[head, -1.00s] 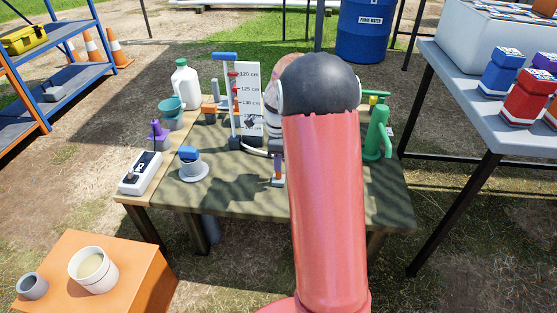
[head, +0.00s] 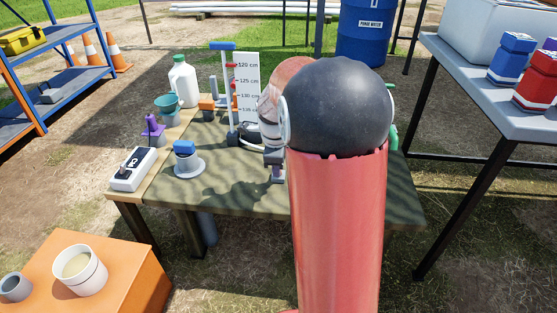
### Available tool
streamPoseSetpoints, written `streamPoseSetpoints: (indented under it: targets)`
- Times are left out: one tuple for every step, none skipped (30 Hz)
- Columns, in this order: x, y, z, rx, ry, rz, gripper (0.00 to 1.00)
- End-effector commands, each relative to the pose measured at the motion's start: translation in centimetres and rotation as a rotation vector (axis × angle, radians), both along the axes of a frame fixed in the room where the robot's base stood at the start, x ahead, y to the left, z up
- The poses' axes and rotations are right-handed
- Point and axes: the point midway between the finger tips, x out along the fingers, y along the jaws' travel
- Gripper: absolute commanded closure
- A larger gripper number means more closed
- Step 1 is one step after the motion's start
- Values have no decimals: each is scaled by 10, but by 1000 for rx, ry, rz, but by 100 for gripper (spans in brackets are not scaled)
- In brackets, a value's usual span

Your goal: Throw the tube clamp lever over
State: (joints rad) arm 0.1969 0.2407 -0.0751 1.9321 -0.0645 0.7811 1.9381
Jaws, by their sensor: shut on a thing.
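My gripper (head: 273,156) shows only in part, left of my red arm, low over the green-brown table. It is shut at the top of a small upright grey tube clamp (head: 278,175). The clamp's lever is between or behind the fingers and cannot be made out clearly. A pale tube (head: 252,146) runs from the blue-topped stand toward the clamp. My arm's large dark joint hides the right side of the table.
A green item (head: 393,138) is mostly hidden. The table's front is clear.

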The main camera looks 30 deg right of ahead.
Motion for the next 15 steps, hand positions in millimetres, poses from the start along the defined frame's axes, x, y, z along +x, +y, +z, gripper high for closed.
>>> streamPoseSetpoints:
  targets:
    - [-2, 1, -3, 2, 6, 1, 95]
    - [-2, 1, -2, 1, 5, 0, 95]
    - [-2, 1, -2, 1, 7, -1, 95]
    - [-2, 1, -2, 1, 7, -1, 95]
    - [-2, 1, -2, 1, 7, -1, 95]
    - [-2, 1, -2, 1, 7, -1, 95]
    - [-2, 1, -2, 1, 7, -1, 95]
    - [-2, 1, -2, 1, 7, -1, 95]
    - [-3, 1, -3, -1, 4, -1, 95]
    - [-3, 2, -5, -3, 1, -1, 95]
    - [-4, 2, -6, -6, -4, -1, 95]
    - [-5, 3, -9, -12, -12, -1, 94]
    - [-7, 4, -11, -18, -19, 0, 94]
    - [-8, 5, -12, -24, -27, 1, 94]
    - [-10, 6, -14, -31, -38, 0, 94]
